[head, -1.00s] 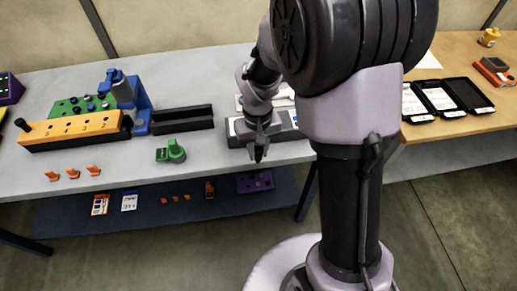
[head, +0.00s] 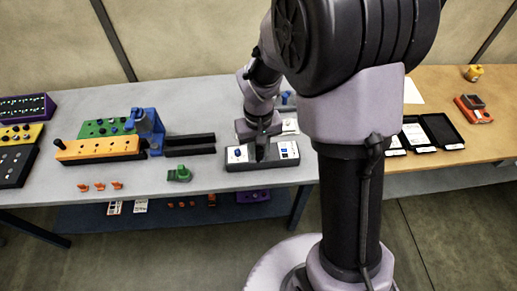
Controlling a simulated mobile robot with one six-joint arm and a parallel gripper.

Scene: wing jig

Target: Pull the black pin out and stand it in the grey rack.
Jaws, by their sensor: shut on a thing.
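My gripper (head: 261,150) points down at the middle of a dark grey box with white panels and a blue knob (head: 283,164). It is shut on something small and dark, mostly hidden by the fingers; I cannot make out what. A dark grey piece with two long rails (head: 190,143) lies between the orange block and the box. I cannot tell for sure which grey thing is the rack.
A blue upright clamp (head: 148,132) stands behind the orange block by a green board (head: 98,128). A green part (head: 180,174) and several orange clips (head: 99,186) lie in front. Black cases (head: 440,130) lie on the wooden table. The grey table's front is mostly clear.

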